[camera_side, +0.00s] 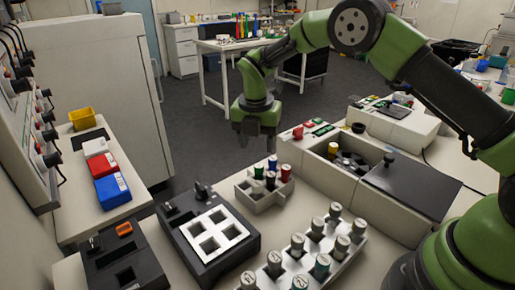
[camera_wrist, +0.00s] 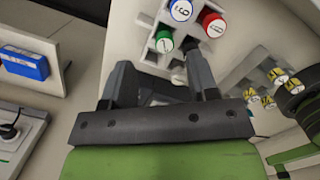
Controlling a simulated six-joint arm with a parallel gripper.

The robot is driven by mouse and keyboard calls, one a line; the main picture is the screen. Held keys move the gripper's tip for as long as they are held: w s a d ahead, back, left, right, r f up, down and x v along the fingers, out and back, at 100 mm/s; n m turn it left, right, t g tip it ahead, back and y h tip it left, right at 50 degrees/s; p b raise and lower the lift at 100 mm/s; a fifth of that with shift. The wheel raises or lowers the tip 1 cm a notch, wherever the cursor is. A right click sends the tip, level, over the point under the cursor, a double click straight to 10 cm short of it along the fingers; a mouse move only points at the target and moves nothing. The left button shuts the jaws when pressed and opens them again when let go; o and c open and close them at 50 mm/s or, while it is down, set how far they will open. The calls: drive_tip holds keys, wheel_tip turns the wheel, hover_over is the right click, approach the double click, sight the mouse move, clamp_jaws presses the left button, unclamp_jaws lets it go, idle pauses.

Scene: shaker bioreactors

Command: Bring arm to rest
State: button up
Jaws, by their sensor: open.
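My green arm reaches in from the right in the side view. My gripper (camera_side: 257,137) hangs above the bench, behind and a little left of a small grey rack (camera_side: 265,198). The rack holds several tubes with coloured caps, among them red, blue and green. In the wrist view my gripper (camera_wrist: 160,78) has its two dark fingers apart with nothing held between them. The rack (camera_wrist: 150,55) shows just beyond the fingertips, with a green cap (camera_wrist: 164,42), a blue cap (camera_wrist: 181,9) and a red cap (camera_wrist: 214,25).
A black shaker with a white four-slot plate (camera_side: 213,236) stands left of the rack. A larger rack of several capped bottles (camera_side: 298,262) is in front. A box with a dark lid (camera_side: 412,183) stands right. Coloured boxes (camera_side: 112,188) lie on the left bench.

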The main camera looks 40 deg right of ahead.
drive_tip(key=shift+r, duration=0.15)
drive_tip(key=s+r+m+t+y, duration=0.1)
drive_tip(key=s+r+m, duration=0.45)
drive_tip(key=r, duration=0.25)
drive_tip(key=s+r+m+t+y, duration=0.15)
drive_tip(key=s+r+m, duration=0.25)
drive_tip(key=r+m, duration=0.4)
drive_tip(key=s+r+m+t, duration=0.3)
drive_tip(key=s+m+t, duration=0.1)
drive_tip(key=s+m, duration=1.1)
drive_tip(key=s, duration=0.3)
drive_tip(key=shift+s+y, duration=0.2)
drive_tip(key=shift+y, duration=0.15)
